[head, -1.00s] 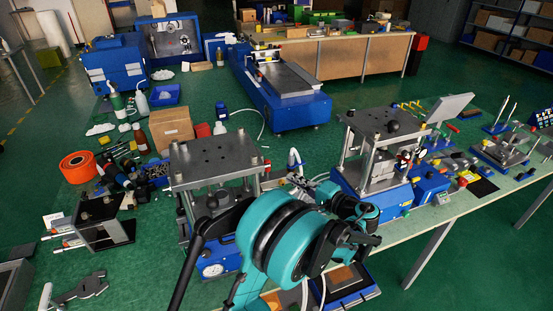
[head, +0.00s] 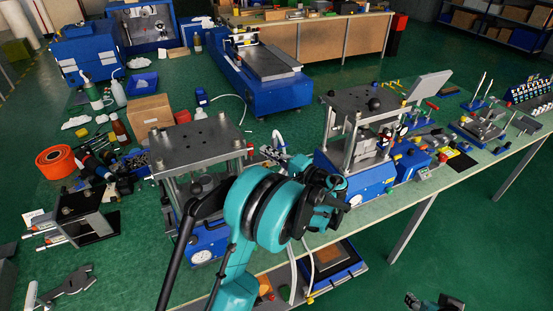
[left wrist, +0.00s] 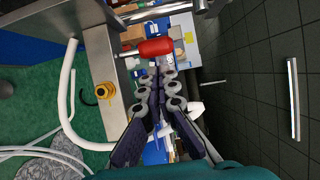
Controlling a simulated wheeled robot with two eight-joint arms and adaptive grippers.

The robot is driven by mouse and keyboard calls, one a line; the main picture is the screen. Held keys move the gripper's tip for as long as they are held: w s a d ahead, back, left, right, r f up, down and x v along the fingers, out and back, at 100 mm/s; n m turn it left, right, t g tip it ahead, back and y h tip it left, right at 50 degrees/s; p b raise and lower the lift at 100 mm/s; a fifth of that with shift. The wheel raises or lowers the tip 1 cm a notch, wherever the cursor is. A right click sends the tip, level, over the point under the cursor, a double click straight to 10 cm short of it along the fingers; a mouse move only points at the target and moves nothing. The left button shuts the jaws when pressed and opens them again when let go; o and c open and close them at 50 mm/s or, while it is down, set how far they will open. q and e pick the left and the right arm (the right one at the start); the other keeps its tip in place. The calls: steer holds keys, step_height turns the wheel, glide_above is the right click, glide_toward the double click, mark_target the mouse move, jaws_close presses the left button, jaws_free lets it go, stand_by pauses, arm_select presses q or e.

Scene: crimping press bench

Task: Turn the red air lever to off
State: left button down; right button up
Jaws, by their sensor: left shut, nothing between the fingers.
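My left gripper (head: 332,192) is in front of the blue-based press in the head view, its arm rising from the bottom. In the left wrist view its two fingers (left wrist: 160,85) are shut together with nothing between them. A red cylindrical grip (left wrist: 155,46) on a metal rod lies just beyond and left of the fingertips, apart from them; it looks like the red air lever. In the head view I cannot make the lever out; the gripper may hide it. My right gripper (head: 435,302) shows only partly at the bottom edge, its jaws unclear.
The press with the blue base (head: 362,180) stands beyond the left gripper. Another press (head: 195,140) stands to its left. A white hose (left wrist: 68,100) and a brass fitting (left wrist: 104,91) are left of the fingers in the wrist view. Green floor is open at lower right.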

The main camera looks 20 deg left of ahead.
arm_select(q)
steer(key=shift+b+x, duration=0.3)
steer(key=shift+x, duration=1.65)
steer(key=shift+s+d+f+b, duration=0.1)
steer(key=shift+s+d+b, duration=0.25)
steer(key=shift+d, duration=0.2)
steer(key=shift+s+d+f+b, duration=1)
steer(key=shift+s+d+f, duration=0.05)
steer(key=shift+f, duration=0.05)
steer(key=shift+r, duration=0.1)
glide_toward(264, 161)
steer(key=s+d+r, duration=0.2)
steer(key=d, duration=0.1)
steer(key=shift+s+d+r, duration=0.2)
steer(key=shift+s+r, duration=0.1)
steer(key=shift+s, duration=0.1)
